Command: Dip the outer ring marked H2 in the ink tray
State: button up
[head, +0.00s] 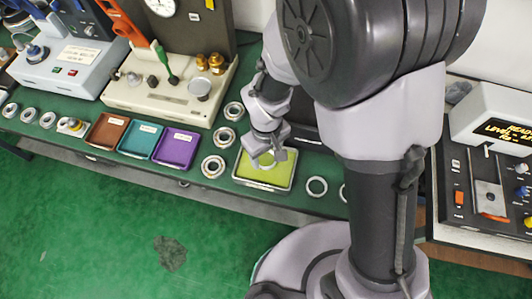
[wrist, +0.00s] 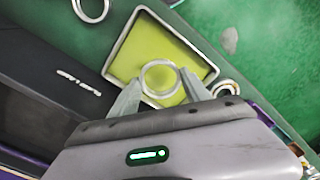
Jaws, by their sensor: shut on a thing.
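My gripper (head: 268,153) reaches down over the yellow-green tray with a metal rim (head: 262,186) on the bench. In the wrist view, the fingertips (wrist: 161,84) are shut on opposite sides of a plain, pale metal ring (wrist: 158,62). The ring appears flat, inside the outline of the tray (wrist: 122,42), against the yellow-green surface. I cannot tell whether it touches that surface or is just above it. No H2 mark is readable on the ring. In the head view the gripper hides much of the ring.
A loose ring (head: 308,187) lies right of the tray. Bearings (head: 205,167) lie to its left, beside purple (head: 176,146), teal (head: 140,138) and brown (head: 106,130) trays. A dark box (wrist: 50,85) stands close by in the wrist view. A console (head: 490,190) is at right.

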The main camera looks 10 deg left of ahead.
jog(key=shift+f+b, duration=2.55)
jog(key=shift+f, duration=0.4)
jog(key=shift+r, duration=0.1)
dwell(1.0)
notch_tip(320, 180, up, 9)
jog(key=p, duration=0.7)
jog(key=shift+f, duration=0.2)
jog(key=shift+f, duration=0.1)
dwell(0.7)
